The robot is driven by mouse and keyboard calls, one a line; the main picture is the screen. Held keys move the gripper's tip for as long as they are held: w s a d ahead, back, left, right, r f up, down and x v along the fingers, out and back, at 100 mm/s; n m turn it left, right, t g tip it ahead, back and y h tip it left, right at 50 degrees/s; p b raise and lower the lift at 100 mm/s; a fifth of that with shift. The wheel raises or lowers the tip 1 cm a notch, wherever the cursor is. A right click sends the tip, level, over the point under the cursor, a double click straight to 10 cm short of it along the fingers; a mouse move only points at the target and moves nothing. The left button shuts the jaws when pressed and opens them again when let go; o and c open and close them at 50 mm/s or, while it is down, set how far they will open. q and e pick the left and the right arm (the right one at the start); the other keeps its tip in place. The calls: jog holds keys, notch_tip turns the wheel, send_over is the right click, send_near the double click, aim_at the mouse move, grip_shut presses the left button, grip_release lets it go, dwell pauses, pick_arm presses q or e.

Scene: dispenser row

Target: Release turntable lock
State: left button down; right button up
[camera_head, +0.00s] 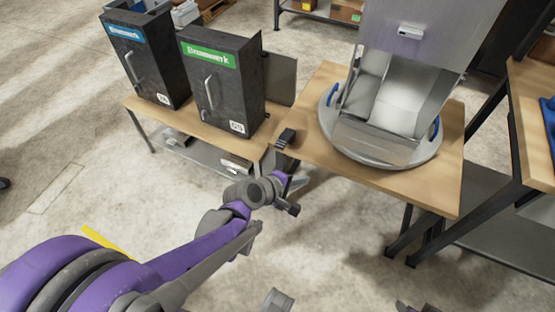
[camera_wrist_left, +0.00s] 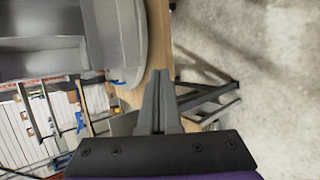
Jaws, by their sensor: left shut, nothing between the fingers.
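The turntable (camera_head: 338,130) is a round grey disc on a wooden table, with blue grips at its rim. A large grey metal dispenser stands on it. A small black block (camera_head: 286,138) sits at the table's left corner, beside the disc; I cannot tell for sure whether it is the lock. My left gripper (camera_head: 293,194) is in front of the table's near left edge, apart from the block. In the left wrist view its fingers (camera_wrist_left: 160,78) are shut together and empty, with the turntable's rim (camera_wrist_left: 135,30) at the upper left.
Two black dispenser boxes, with a blue label (camera_head: 146,52) and a green label (camera_head: 222,88), stand on a lower wooden bench left of the turntable table. Another table (camera_head: 530,120) stands at the right. The concrete floor in front is clear.

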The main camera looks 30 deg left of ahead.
aim_at(282, 141)
pick_arm(q)
jog(key=w+a+f+n+t+y+b, duration=0.2)
jog(key=a+f+n+b, duration=0.2)
jog(key=a+f+n, duration=0.4)
jog(key=w+a+f+n+t+y+b, duration=0.2)
jog(key=a+f+n+b, duration=0.3)
jog(key=n, duration=0.7)
jog(key=a+f, duration=0.2)
jog(key=a, duration=0.1)
jog(key=shift+w+f+t+y, duration=0.25)
jog(key=shift+f+t+y, duration=0.05)
jog(key=shift+f+y, duration=0.1)
pick_arm(e)
notch_tip(282, 141, down, 12)
jog(key=shift+w+f, duration=0.15)
jog(key=shift+w, duration=0.25)
pick_arm(q)
jog(key=shift+a, duration=0.1)
jog(key=w+a+r, duration=0.1)
jog(key=w, duration=0.8)
jog(key=shift+w+r, duration=0.15)
jog(key=shift+r, duration=0.2)
pick_arm(e)
jog(key=shift+f, duration=0.15)
